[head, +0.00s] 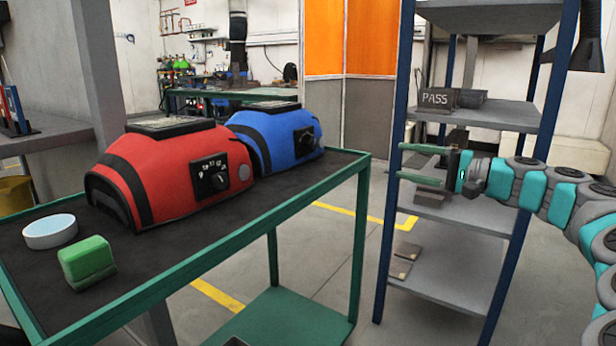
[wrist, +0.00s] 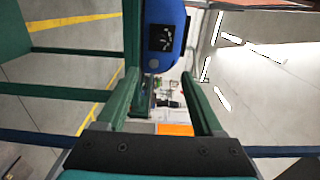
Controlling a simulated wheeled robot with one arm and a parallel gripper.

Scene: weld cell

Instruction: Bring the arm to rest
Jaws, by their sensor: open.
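My gripper (head: 412,164) is open, with its two green fingers apart and pointing left in the head view. Nothing is between the fingers. My arm reaches in from the right edge, in front of the grey shelf unit (head: 446,215). In the wrist view my gripper (wrist: 160,85) shows both fingers spread, with a gap between them. The view is turned on its side, and a blue welding helmet (wrist: 166,30) shows beyond the fingers.
A green-framed cart (head: 320,193) at left carries a red helmet (head: 190,175), the blue helmet (head: 262,140), a green block (head: 87,262) and a white-blue round tin (head: 50,232). Floor shows between cart and shelf.

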